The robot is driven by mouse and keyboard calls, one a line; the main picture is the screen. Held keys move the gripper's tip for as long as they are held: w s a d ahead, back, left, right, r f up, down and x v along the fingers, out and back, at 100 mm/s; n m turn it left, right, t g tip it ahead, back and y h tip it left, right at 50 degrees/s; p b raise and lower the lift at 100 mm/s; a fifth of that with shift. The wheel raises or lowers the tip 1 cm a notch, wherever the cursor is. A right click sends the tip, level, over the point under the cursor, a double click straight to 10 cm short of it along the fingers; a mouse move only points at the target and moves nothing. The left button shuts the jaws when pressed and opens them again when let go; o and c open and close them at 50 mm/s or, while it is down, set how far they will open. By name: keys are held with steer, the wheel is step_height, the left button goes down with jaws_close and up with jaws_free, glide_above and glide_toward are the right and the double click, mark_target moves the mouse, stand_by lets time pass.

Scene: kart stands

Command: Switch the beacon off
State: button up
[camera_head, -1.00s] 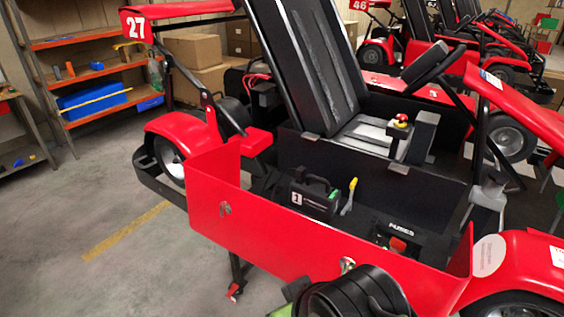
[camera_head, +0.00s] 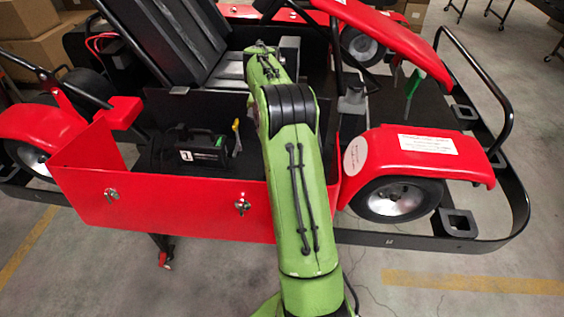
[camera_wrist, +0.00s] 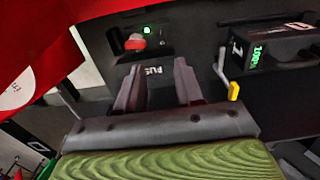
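In the wrist view, a red switch (camera_wrist: 135,42) sits on a black panel at upper left, beside a small lit green light (camera_wrist: 148,30). A fuse panel (camera_wrist: 153,71) with partly hidden white lettering lies behind my fingers. My gripper (camera_wrist: 159,66) is open and empty, its fingers pointing at this panel, below and right of the red switch. I cannot tell whether it touches anything. In the head view my green arm covers the fuse panel, and my gripper is hidden. I cannot make out a beacon.
A black box marked 1 (camera_head: 190,147) stands in the red-sided kart (camera_head: 160,200); it also shows in the wrist view (camera_wrist: 275,45), with a green display. A yellow-handled lever (camera_wrist: 233,90) is right of my fingers. Red bodywork (camera_wrist: 40,50) is close at left.

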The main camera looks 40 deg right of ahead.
step_height(320, 180, down, 16)
steer(key=shift+f+b, duration=0.1)
steer(key=shift+b, duration=1)
